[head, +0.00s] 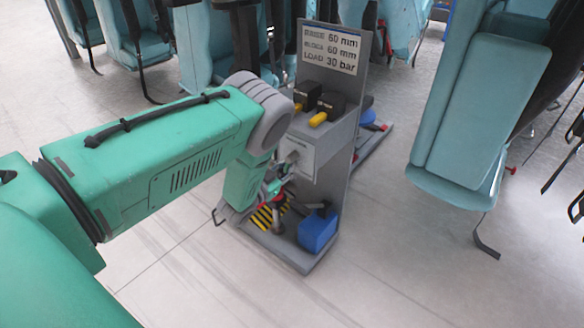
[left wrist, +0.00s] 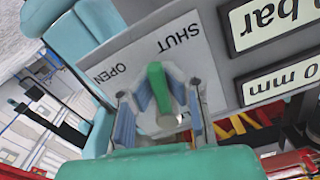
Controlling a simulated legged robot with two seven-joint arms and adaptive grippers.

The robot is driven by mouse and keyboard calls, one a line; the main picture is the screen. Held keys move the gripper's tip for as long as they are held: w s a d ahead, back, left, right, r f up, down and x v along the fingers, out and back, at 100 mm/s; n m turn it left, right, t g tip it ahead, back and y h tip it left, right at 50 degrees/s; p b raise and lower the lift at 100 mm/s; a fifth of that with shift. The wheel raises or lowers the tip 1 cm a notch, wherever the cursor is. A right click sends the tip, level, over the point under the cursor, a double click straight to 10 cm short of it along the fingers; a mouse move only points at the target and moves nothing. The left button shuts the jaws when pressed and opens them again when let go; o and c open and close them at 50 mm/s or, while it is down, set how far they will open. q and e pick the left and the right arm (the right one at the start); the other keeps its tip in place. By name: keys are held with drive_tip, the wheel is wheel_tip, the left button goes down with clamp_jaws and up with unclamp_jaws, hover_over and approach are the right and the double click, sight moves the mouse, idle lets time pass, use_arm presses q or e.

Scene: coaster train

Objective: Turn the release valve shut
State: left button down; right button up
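The release valve has a green lever (left wrist: 158,86) in front of a pale plate (left wrist: 205,62) marked OPEN and SHUT. In the left wrist view the lettering is tilted, and the lever points between the two words. My left gripper (left wrist: 160,92) has its two blue-padded fingers on either side of the lever, very close to it. I cannot tell whether the pads press on it. In the head view my left gripper (head: 275,188) is at the front of the grey valve stand (head: 338,150), and my own arm partly hides the valve. My right gripper is out of view.
The stand has a sign (head: 331,49), two yellow-handled black parts on its shelf, and a blue block (head: 318,230) on its base. Teal seats stand behind, and a large one (head: 480,110) is at the right. The floor in front is clear.

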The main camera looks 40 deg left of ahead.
use_arm(q)
drive_tip(key=m, duration=0.2)
drive_tip(key=a+m, duration=0.1)
drive_tip(key=m, duration=0.1)
drive_tip(key=r+m, duration=0.1)
drive_tip(key=shift+a+m+p, duration=0.3)
drive_tip(key=shift+m, duration=0.1)
idle(0.4)
drive_tip(key=c, duration=1.6)
unclamp_jaws()
drive_tip(key=shift+d, duration=0.1)
drive_tip(key=shift+s, duration=0.1)
